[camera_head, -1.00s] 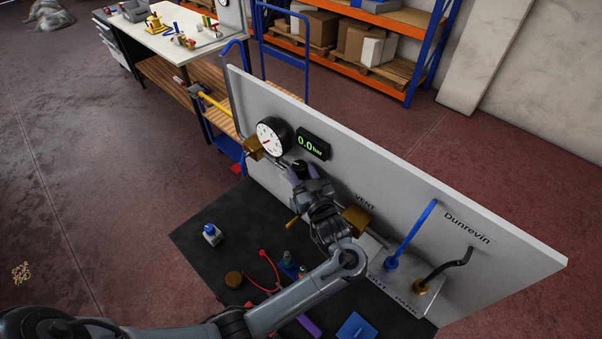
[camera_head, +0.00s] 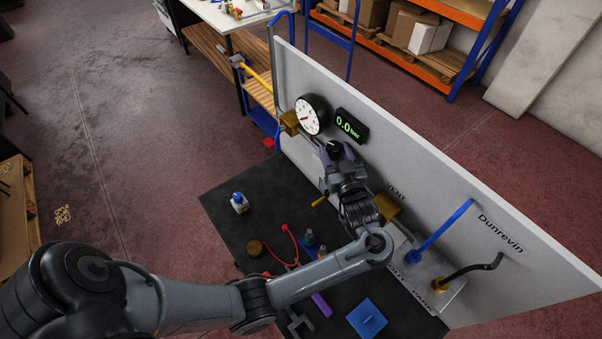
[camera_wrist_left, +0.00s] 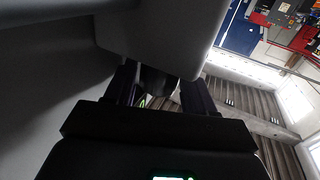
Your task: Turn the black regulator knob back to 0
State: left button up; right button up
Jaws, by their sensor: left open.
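The black regulator knob (camera_head: 335,150) sits on the upright grey panel, just below the display. My left gripper (camera_head: 329,158) is at the knob, with its open fingers reaching toward it. In the left wrist view a dark round shape, likely the knob (camera_wrist_left: 158,82), lies between the two fingers (camera_wrist_left: 160,92). I cannot tell whether the fingers touch it. The round white gauge (camera_head: 311,115) has a red needle at its lower left. The display (camera_head: 352,126) reads 0.0 bar. The knob's markings are hidden. My right gripper is not in view.

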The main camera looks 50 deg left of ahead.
pick_arm(q)
jog(key=shift+s+m+t+h, duration=0.1)
jog(key=shift+m+t+h, duration=0.25)
jog(key=shift+t, duration=0.25)
